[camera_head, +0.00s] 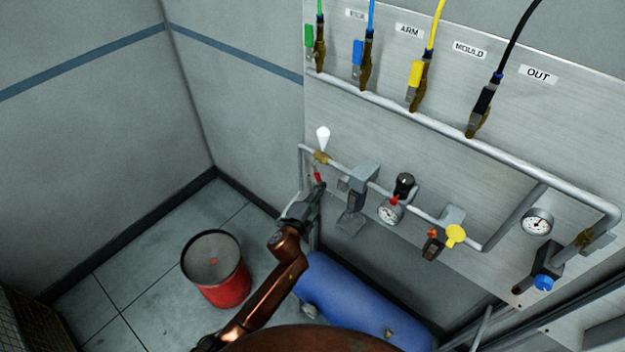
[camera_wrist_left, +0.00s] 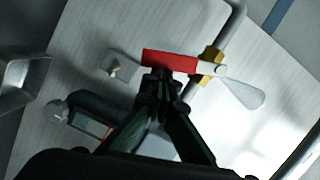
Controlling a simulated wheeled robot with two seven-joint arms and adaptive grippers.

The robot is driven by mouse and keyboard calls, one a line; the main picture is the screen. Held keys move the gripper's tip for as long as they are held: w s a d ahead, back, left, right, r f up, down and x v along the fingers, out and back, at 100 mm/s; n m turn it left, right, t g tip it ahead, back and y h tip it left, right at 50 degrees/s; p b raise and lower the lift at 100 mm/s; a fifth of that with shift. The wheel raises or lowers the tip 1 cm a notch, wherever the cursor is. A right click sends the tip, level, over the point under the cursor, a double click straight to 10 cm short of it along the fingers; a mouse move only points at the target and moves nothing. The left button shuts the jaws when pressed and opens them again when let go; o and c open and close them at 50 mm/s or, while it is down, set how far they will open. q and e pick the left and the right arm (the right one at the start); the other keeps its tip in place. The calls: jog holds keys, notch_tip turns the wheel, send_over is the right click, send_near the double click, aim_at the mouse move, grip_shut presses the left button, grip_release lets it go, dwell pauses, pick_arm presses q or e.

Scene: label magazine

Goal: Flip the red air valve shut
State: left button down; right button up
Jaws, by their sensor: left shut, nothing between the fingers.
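The red air valve has a red lever (camera_head: 318,177) on a brass body (camera_head: 320,157) at the left end of the lower grey pipe. In the left wrist view the red lever (camera_wrist_left: 170,61) lies crosswise to the pipe, beside the brass body (camera_wrist_left: 211,58). A white drop-shaped piece (camera_head: 323,137) sits on the far side of the body; it also shows in the wrist view (camera_wrist_left: 243,92). My left gripper (camera_head: 317,188) is shut and empty. Its fingertips (camera_wrist_left: 160,80) overlap the lever's lower edge; I cannot tell whether they touch. My right gripper is out of view.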

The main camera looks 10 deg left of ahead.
pick_arm(q)
jog(key=s+r+m, duration=0.1)
jog(key=s, duration=1)
jog(key=shift+a+p, duration=0.25)
jog(key=shift+p, duration=0.15)
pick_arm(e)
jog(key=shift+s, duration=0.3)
